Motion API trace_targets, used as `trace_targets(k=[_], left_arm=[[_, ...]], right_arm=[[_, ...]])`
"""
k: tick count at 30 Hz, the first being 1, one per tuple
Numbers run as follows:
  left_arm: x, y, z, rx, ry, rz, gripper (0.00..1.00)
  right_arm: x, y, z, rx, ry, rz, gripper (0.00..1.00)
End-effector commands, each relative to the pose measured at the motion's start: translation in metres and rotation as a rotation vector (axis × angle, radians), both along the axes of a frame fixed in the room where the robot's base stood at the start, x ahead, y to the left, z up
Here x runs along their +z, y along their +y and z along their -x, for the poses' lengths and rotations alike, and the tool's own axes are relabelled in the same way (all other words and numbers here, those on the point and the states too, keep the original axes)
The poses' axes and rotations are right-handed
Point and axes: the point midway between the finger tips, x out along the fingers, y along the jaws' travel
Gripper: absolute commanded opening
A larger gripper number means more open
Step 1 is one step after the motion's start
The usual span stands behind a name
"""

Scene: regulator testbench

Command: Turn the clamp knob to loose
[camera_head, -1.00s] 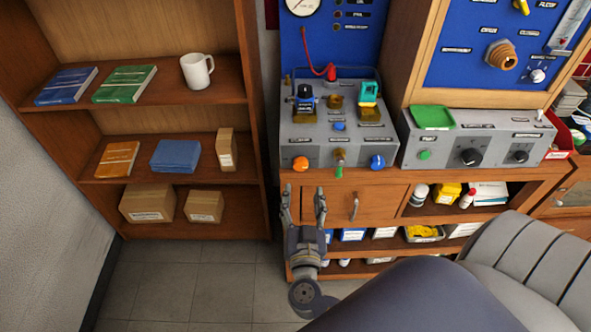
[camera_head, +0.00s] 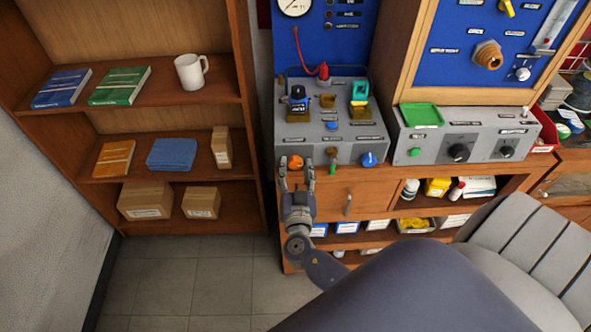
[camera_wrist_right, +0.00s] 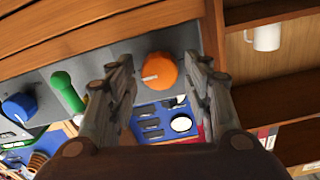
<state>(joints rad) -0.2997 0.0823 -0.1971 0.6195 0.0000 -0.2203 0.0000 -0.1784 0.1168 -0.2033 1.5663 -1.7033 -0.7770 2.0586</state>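The grey testbench box (camera_head: 300,141) carries a row of knobs on its front: an orange knob (camera_head: 295,162) at the left, a green-tipped lever (camera_head: 332,167) in the middle and a blue knob (camera_head: 369,159) at the right. I cannot read which label marks the clamp. My right gripper (camera_head: 297,166) is open and empty, pointing up at the orange knob. In the right wrist view the orange knob (camera_wrist_right: 160,72) shows between the two spread fingers, beyond their tips as far as I can tell. My left gripper is not in view.
A grey box (camera_head: 435,143) with a green tray (camera_head: 423,115) on top stands to the right. Below the knobs are a drawer with a handle (camera_head: 348,205) and shelves of small goods. A bookshelf with a white mug (camera_head: 188,72) stands at the left. The floor is clear.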

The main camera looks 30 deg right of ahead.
Motion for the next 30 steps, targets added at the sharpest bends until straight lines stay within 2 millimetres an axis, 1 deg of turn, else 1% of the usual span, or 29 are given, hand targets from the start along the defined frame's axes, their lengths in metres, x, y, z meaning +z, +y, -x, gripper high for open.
trace_targets(k=[1,2,3,4,11,17,23,30], left_arm=[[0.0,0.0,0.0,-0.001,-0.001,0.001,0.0],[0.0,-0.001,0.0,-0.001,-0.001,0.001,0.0],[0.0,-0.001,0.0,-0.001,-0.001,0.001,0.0],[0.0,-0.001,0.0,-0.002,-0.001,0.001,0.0],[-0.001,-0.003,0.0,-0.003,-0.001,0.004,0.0],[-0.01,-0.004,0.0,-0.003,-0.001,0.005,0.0],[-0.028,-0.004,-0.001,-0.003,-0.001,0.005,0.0],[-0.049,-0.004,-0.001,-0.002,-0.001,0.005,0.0]], right_arm=[[0.0,0.0,0.0,0.0,0.0,0.0,0.27],[0.0,0.0,0.0,0.0,0.0,0.0,0.2],[0.0,0.0,0.0,0.0,0.0,0.0,0.11],[0.0,0.0,0.0,0.0,0.0,0.0,0.1],[-0.001,0.0,0.0,0.0,0.004,0.006,0.1],[-0.002,0.0,0.0,0.001,0.031,0.053,0.1],[-0.004,0.0,0.0,0.001,0.098,0.164,0.1],[-0.004,0.0,0.0,0.0,0.212,0.35,0.1]])
